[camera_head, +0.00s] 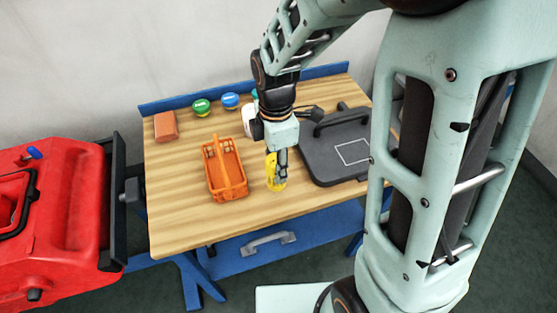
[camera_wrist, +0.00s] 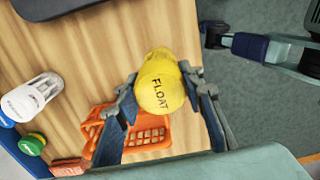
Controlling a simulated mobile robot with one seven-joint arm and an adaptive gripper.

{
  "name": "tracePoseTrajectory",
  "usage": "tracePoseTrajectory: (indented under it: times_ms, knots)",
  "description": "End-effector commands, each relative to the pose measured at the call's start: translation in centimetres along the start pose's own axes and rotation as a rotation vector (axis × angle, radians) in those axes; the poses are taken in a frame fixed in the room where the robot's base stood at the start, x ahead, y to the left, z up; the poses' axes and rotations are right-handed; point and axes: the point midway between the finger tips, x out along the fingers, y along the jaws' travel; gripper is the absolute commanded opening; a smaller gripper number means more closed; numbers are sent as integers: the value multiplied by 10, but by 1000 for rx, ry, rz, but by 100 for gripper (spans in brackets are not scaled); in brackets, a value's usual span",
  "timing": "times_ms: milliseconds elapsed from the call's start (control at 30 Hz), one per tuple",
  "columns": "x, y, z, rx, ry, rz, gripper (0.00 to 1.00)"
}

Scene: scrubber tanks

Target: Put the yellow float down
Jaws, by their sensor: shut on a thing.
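The yellow float (camera_wrist: 162,85) is a rounded yellow piece with the word FLOAT on it. It sits between the two fingers of my gripper (camera_wrist: 158,90), which are shut on it from both sides in the wrist view. In the head view the float (camera_head: 272,170) is over the front middle of the wooden bench (camera_head: 180,220), just right of the orange basket. My gripper (camera_head: 277,160) points down and partly covers the float there. I cannot tell whether the float touches the bench top.
An orange basket (camera_head: 224,170) stands close on the left. A dark grey lidded case (camera_head: 340,150) lies on the right. Green (camera_head: 201,107) and blue (camera_head: 231,101) lids and an orange-brown block (camera_head: 165,126) are at the back. The front left of the bench is clear. A red machine (camera_head: 60,220) stands left.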

Motion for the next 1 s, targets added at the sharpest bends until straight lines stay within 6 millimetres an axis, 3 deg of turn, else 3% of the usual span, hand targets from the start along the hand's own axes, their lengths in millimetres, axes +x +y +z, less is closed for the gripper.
tracePoseTrajectory:
  times_ms: [200,400,867,900,1000]
  knots:
    - [16,4,11,3,0,0,0]
    - [41,3,9,0,0,-1,0]
    - [46,3,9,1,0,0,0]
    - [44,3,9,1,0,0,40]
    - [44,3,9,1,0,0,51]
